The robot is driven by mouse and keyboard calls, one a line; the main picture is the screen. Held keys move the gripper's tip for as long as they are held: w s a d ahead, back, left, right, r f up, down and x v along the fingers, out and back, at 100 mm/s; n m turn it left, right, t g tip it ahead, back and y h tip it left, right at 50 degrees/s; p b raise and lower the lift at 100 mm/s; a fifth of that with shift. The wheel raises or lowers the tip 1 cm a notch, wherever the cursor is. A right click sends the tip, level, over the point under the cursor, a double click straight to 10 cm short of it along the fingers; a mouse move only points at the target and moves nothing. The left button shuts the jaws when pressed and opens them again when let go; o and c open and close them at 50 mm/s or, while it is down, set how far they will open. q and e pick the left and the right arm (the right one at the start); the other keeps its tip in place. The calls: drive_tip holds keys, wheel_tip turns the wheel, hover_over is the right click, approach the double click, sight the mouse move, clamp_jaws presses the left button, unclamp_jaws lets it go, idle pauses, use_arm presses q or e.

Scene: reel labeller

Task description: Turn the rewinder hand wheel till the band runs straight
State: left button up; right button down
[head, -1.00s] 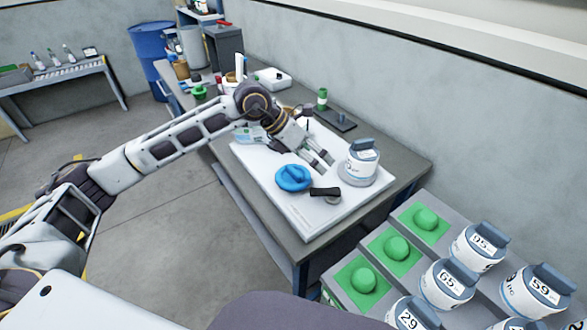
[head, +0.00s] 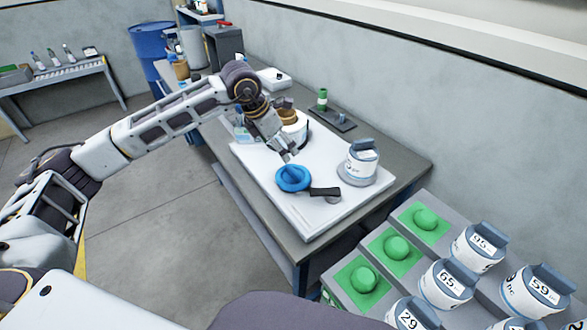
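A blue round hand wheel (head: 291,180) with a raised grip lies on the white machine plate (head: 313,217) on the bench. A black lever-like piece (head: 325,193) sits close to its right side. A white labelled reel unit with a grey-blue top (head: 361,160) stands at the plate's right. My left gripper (head: 288,157) points down just behind the wheel, seemingly apart from it. Its fingers overlap in this view, so their opening is not clear. A second white reel (head: 298,130) with a tan top is partly hidden behind it. No band can be made out. My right gripper is out of view.
Green-padded trays (head: 397,248) and several numbered white canisters (head: 478,247) fill the lower right. A dark stand with a green-banded bottle (head: 322,99) is behind the plate. The plate's front part is clear.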

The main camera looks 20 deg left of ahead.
sight(294, 169)
use_arm(q)
drive_tip(key=p+x, duration=0.1)
drive_tip(key=x, duration=1.1)
drive_tip(key=shift+w+d+f, duration=0.15)
drive_tip(key=shift+w+f, duration=0.05)
drive_tip(key=shift+f, duration=0.4)
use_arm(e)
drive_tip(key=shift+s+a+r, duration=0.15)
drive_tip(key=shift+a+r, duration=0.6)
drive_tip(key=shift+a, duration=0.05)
use_arm(q)
drive_tip(key=c, duration=1)
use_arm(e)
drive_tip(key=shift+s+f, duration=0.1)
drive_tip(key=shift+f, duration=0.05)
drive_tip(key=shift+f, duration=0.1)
